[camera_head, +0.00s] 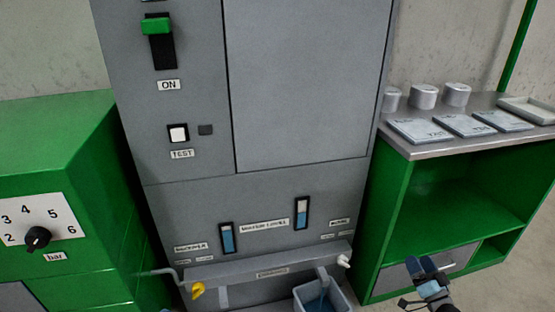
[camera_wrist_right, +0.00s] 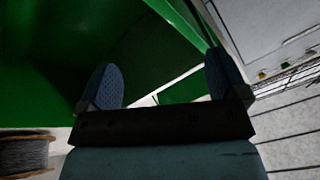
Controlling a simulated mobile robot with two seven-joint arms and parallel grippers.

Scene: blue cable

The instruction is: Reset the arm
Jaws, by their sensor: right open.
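My right gripper (camera_head: 421,265) is at the lower right of the head view, in front of the green bench's lower drawer and apart from it. In the right wrist view its two blue pads (camera_wrist_right: 164,80) stand wide apart with nothing between them. The gripper is open and empty.
A grey cabinet (camera_head: 300,80) with a green lever (camera_head: 156,26) stands in the middle. A bin (camera_head: 340,298) sits below a white tap (camera_head: 344,261). A green bench (camera_head: 455,205) is at right, a dial unit (camera_head: 38,238) at left. The wrist view shows a spool (camera_wrist_right: 27,154).

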